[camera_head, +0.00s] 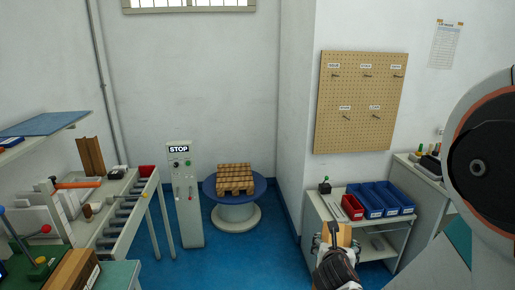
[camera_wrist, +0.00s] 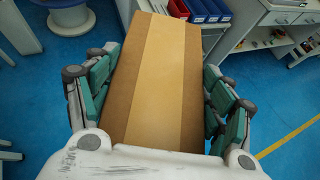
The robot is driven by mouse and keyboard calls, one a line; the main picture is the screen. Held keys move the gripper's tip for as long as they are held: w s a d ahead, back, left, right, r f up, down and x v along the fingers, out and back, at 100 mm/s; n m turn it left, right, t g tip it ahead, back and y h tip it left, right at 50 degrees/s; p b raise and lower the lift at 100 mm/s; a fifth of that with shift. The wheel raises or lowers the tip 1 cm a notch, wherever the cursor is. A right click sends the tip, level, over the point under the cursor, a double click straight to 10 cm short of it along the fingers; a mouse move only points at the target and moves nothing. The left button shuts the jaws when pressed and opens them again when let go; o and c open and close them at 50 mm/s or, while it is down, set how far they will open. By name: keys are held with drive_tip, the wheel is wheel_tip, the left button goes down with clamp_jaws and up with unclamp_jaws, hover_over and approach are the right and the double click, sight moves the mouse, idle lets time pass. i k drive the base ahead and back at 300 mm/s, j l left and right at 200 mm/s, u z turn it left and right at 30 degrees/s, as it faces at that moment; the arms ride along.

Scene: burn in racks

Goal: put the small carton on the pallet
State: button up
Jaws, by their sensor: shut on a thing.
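The small carton (camera_wrist: 152,85) is brown with a lighter tape band along its middle. In the wrist view my gripper (camera_wrist: 155,92) is shut on it, with a finger against each side. In the head view the carton (camera_head: 343,236) shows partly above my gripper (camera_head: 338,245), in front of the white bench at the right. The wooden pallet (camera_head: 235,179) lies on a round blue-topped stand (camera_head: 259,187) at the back, left of my gripper. The pallet's top looks bare.
A grey STOP post (camera_head: 187,215) stands just left of the round stand. A roller conveyor (camera_head: 126,215) is at the left. The white bench (camera_head: 320,215) with blue bins (camera_head: 380,199) and a red bin (camera_head: 352,207) is at the right. Blue floor (camera_head: 245,258) is clear before the stand.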

sight(224, 179)
drive_tip(key=i+j, duration=0.3)
drive_tip(key=i, duration=0.2)
drive_tip(key=i+j, duration=0.25)
drive_tip(key=i, duration=0.25)
drive_tip(key=i+j, duration=0.3)
drive_tip(key=i, duration=1.8)
drive_tip(key=i+u, duration=0.3)
drive_tip(key=u, duration=0.15)
drive_tip(key=i+l+u, duration=0.15)
drive_tip(key=u, duration=0.3)
drive_tip(key=i, duration=0.1)
